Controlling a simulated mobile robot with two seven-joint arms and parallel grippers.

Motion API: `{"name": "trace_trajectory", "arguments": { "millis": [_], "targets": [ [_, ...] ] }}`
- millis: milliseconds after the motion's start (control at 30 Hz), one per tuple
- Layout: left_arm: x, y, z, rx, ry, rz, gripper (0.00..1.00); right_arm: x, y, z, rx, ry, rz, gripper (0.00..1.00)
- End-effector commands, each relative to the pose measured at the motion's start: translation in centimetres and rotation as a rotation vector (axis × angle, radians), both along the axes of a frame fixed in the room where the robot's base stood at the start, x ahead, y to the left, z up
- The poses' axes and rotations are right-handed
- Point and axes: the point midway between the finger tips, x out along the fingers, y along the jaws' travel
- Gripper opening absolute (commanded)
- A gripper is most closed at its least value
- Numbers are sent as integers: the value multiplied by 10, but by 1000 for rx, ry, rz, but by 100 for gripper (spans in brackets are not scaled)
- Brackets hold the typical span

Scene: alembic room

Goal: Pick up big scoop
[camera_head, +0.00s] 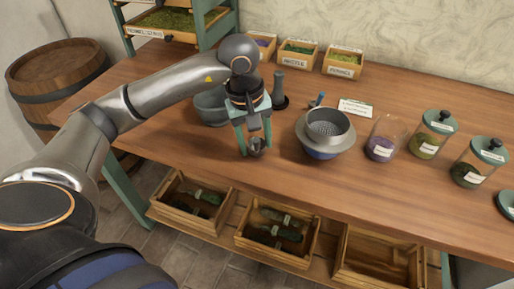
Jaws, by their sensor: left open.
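My left gripper (254,146) is open and points down over the wooden table, left of a grey strainer bowl. A small dark rounded object (257,144) shows between or just behind its fingertips. It may be the big scoop, but it is partly hidden by the fingers and I cannot tell for sure. I cannot tell whether the fingers touch it. No other scoop is clearly visible. My right gripper is not in view.
A grey bowl (211,107) stands just behind my left gripper. The strainer bowl (326,131) and a purple-filled jar (381,145) stand to the right. Two lidded jars (433,134) are further right. Labelled boxes (299,55) line the back. Crates (276,232) sit below the table's front edge.

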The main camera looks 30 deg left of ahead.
Motion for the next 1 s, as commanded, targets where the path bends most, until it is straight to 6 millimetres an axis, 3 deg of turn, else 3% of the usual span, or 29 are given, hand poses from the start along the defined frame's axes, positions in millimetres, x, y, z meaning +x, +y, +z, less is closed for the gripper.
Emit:
{"name": "trace_trajectory", "arguments": {
  "millis": [200,533,1000],
  "targets": [
    [0,-7,-32,-1,5,-1,56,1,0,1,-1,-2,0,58],
    [1,-7,-38,0,1,0,55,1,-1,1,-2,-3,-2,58],
    [2,-7,-38,-1,1,0,2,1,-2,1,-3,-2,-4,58]
  ]
}}
